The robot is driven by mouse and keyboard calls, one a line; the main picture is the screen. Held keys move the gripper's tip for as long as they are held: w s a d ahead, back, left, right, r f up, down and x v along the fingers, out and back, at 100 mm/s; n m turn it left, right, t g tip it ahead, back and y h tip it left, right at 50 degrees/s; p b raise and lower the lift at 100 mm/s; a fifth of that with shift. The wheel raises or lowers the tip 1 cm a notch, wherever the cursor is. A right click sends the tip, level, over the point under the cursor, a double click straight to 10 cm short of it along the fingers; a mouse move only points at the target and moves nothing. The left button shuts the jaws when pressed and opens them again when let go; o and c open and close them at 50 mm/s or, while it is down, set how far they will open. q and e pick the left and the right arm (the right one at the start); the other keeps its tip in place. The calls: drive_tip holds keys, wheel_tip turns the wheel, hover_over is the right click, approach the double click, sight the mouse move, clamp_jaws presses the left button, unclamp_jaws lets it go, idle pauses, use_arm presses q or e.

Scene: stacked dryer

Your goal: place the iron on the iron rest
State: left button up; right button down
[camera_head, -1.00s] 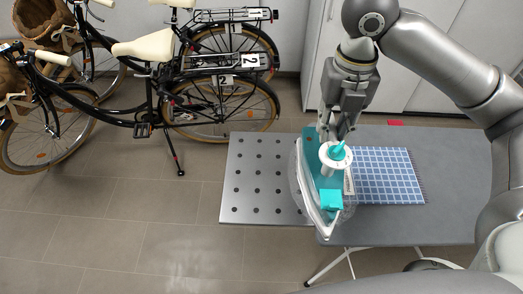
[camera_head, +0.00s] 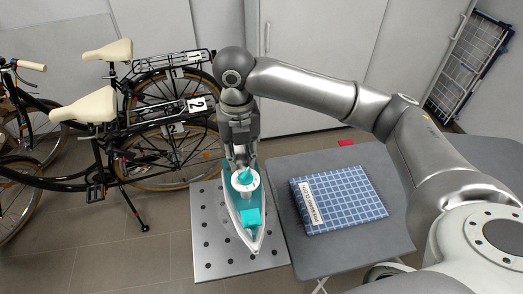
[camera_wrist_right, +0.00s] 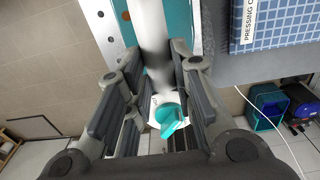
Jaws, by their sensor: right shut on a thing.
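The iron (camera_head: 249,218) has a teal and white body with a pointed tip toward the front of the head view. My right gripper (camera_head: 239,160) is shut on the iron from its rear side. In the right wrist view, the fingers close around the iron's white handle (camera_wrist_right: 152,45). The iron rest is a perforated metal plate (camera_head: 214,262) at the left end of the ironing board. The iron is over the right part of this plate. I cannot tell whether its sole touches the plate. My left gripper is out of view.
A blue checked pressing cloth (camera_head: 345,200) lies on the grey ironing board (camera_head: 300,252), right of the iron. A red item (camera_head: 346,142) is at the board's back edge. Bicycles (camera_head: 150,120) stand at the left. White cabinets (camera_head: 320,60) stand behind.

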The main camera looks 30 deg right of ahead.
drive_tip(key=p, duration=0.1)
hover_over(228, 174)
drive_tip(key=f, duration=0.4)
drive_tip(key=shift+s+d, duration=0.2)
drive_tip(key=shift+s, duration=0.05)
drive_tip(key=shift+w+a+f, duration=0.3)
drive_tip(key=shift+w+f, duration=0.05)
drive_tip(key=shift+f, duration=0.25)
drive_tip(key=shift+f+p, duration=0.85)
drive_tip(key=shift+f, duration=0.05)
drive_tip(key=shift+w+f, duration=0.1)
drive_tip(key=shift+f, duration=0.65)
drive_tip(key=c, duration=1.3)
unclamp_jaws()
drive_tip(key=shift+s+f, duration=0.1)
drive_tip(key=shift+s, duration=0.1)
drive_tip(key=shift+o, duration=0.3)
